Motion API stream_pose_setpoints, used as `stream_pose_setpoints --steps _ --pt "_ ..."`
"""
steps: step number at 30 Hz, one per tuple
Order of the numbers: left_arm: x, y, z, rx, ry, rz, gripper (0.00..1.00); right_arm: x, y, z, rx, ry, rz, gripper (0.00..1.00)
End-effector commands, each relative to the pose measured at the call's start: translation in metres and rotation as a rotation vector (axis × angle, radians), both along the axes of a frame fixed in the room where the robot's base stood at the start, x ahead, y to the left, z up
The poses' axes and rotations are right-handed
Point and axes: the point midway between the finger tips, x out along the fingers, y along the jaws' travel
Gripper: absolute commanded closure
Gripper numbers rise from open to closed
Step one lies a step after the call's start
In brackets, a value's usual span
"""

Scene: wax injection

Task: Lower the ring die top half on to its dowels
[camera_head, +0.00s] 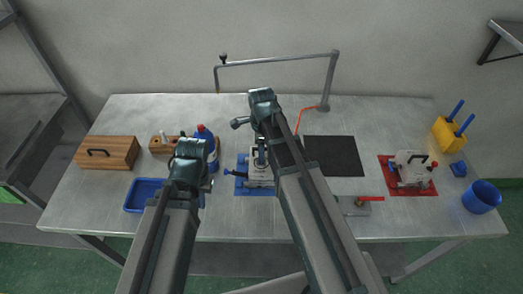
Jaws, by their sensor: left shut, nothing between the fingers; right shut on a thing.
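The ring die (262,181) is a small pale metal block on a blue mat (241,187) at the middle of the table. My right gripper (261,160) points down over it and is shut on the ring die top half. The arm hides much of the die, so the dowels and any gap between the halves cannot be made out. My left gripper (208,186) is shut and empty, left of the blue mat and beside the blue tray (132,207).
A blue bottle (213,151) and wooden rack (157,146) stand behind my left gripper. A wooden box (107,152) is at far left. A black mat (335,155), a second die (410,166) on a red mat (389,181), and a blue cup (482,197) lie right. A lamp-like arm (280,62) spans behind.

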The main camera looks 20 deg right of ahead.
Motion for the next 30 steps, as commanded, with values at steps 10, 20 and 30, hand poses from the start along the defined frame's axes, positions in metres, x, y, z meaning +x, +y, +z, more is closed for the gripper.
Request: stream_pose_setpoints --steps 10,20,30 --pt "0.0000 0.0000 -0.0086 0.000 0.000 0.000 1.00 -0.0001 0.0000 -0.0086 0.000 0.000 0.000 1.00" --pt "0.0000 0.0000 -0.0091 0.000 0.000 0.000 1.00 0.0000 0.0000 -0.0091 0.000 0.000 0.000 0.00" --pt "0.0000 0.0000 -0.0048 0.000 0.000 0.000 1.00 0.0000 0.0000 -0.0048 0.000 0.000 0.000 0.00"
